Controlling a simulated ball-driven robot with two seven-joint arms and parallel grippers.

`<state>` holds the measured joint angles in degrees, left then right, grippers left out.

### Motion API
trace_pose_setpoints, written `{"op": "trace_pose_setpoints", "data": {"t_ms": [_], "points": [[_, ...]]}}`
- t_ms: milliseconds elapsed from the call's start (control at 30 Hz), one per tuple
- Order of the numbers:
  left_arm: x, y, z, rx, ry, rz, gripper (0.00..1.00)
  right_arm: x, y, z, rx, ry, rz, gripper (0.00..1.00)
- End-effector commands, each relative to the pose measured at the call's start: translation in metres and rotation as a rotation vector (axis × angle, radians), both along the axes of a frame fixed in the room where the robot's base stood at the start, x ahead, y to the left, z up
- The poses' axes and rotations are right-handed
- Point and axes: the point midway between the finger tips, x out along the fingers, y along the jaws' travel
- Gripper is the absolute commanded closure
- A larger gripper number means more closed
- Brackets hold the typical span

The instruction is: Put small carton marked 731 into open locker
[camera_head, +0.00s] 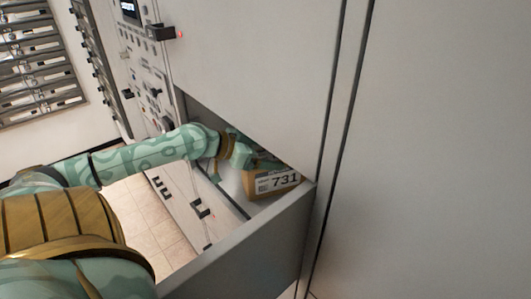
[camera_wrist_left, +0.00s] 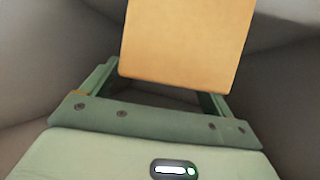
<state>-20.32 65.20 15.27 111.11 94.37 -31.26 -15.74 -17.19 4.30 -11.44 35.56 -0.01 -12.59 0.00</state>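The small carton marked 731 (camera_head: 275,184) is brown with a white label. It sits inside the open locker (camera_head: 228,186), near the opening's right end. My left arm reaches in from the left, and the left gripper (camera_head: 248,160) is at the carton's upper left; its fingertips are hard to make out there. In the left wrist view the carton (camera_wrist_left: 187,45) is a plain tan face in front of the left gripper (camera_wrist_left: 165,88). The fingers are wide apart, and the carton overlaps the right one. Contact with the carton is unclear. My right gripper is out of view.
The open locker's door (camera_head: 245,252) sticks out below the opening. A large pale locker face (camera_head: 265,60) is above, and a plain panel (camera_head: 440,150) fills the right. More lockers with dark handles line the left, with tiled floor (camera_head: 140,215) below.

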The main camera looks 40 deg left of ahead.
Motion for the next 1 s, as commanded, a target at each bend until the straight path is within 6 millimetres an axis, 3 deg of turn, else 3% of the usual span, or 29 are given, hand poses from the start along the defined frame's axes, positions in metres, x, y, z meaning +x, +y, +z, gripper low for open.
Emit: {"op": "trace_pose_setpoints", "data": {"t_ms": [333, 733, 1000], "points": [[-0.008, 0.003, 0.006, -0.002, 0.0, 0.001, 0.13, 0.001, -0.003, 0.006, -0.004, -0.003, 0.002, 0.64], [-0.079, 0.034, 0.044, -0.002, -0.001, 0.003, 0.13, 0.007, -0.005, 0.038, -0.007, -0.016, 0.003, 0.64], [-0.099, 0.043, 0.053, -0.001, -0.001, 0.001, 0.13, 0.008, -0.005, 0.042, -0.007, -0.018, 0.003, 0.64]]}}
